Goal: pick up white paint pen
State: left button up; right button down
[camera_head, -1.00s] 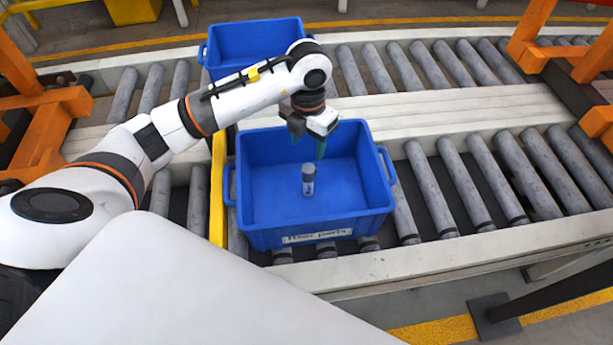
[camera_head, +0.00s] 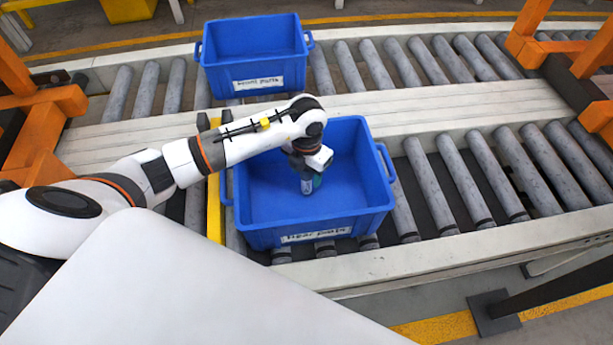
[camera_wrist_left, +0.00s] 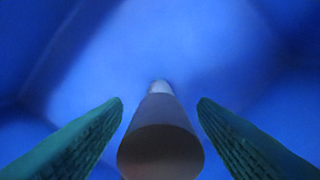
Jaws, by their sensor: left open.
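The white paint pen (camera_head: 307,186) stands upright in the near blue bin (camera_head: 330,226), a pale cylinder with a grey top. The wrist and gripper partly hide it in the head view. In the left wrist view the pen (camera_wrist_left: 160,138) shows its dark rounded end close to the camera, between the fingers. My left gripper (camera_wrist_left: 160,115) is open, with one green ridged finger on each side of the pen and a gap on both sides. In the head view the left gripper (camera_head: 312,182) is down inside the bin at the pen. My right gripper is not in view.
A second blue bin (camera_head: 256,75) stands behind on the far roller line. The near bin's walls surround the gripper; the rest of its floor looks empty. Orange frames (camera_head: 45,125) stand at left and right. A yellow post (camera_head: 214,200) is beside the near bin.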

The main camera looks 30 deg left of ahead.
pick_arm(q)
jog(key=shift+f, duration=0.45)
jog(key=shift+c, duration=0.3)
jog(key=c, duration=1)
jog(key=shift+r, duration=0.1)
